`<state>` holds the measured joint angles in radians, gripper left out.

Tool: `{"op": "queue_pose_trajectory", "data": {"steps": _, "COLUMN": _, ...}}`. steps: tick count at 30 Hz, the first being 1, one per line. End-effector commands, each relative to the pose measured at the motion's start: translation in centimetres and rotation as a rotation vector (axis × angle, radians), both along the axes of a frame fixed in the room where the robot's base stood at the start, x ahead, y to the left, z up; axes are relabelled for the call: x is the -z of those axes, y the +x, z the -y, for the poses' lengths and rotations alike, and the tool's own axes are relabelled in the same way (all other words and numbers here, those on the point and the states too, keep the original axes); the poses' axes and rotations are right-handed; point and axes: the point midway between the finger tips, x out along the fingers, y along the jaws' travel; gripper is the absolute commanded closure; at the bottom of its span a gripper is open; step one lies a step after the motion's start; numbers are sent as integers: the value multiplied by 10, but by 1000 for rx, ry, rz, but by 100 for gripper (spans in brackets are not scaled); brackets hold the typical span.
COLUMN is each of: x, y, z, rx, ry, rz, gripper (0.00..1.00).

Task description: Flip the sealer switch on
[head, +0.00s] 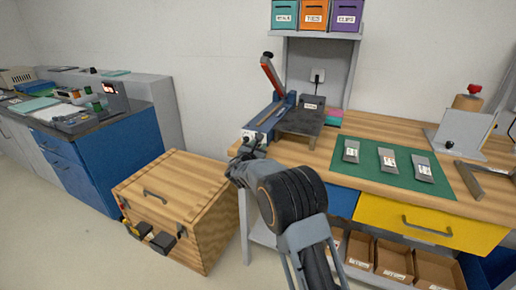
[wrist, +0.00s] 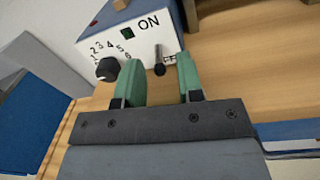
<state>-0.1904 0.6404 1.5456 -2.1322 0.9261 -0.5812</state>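The sealer (head: 268,118) stands at the left end of the wooden workbench, blue with a raised red-tipped lever arm. The black sealer switch (wrist: 159,62) points down toward the OFF side. A black numbered dial (wrist: 108,68) sits to its left. My gripper (wrist: 160,78) is open and empty, its two green fingers on either side of the switch's tip; contact cannot be told. In the head view my gripper (head: 246,158) is just before the panel.
A wooden chest (head: 180,205) stands on the floor left of the workbench (head: 390,130). A green mat (head: 390,168) with several grey packets lies right of the sealer.

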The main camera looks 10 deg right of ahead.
Motion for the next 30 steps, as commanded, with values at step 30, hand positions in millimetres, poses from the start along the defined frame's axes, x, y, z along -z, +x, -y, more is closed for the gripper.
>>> {"op": "queue_pose_trajectory", "data": {"steps": 30, "x": -15, "y": -1, "z": 0, "rx": 2, "ry": 81, "rz": -113, "gripper": 100}}
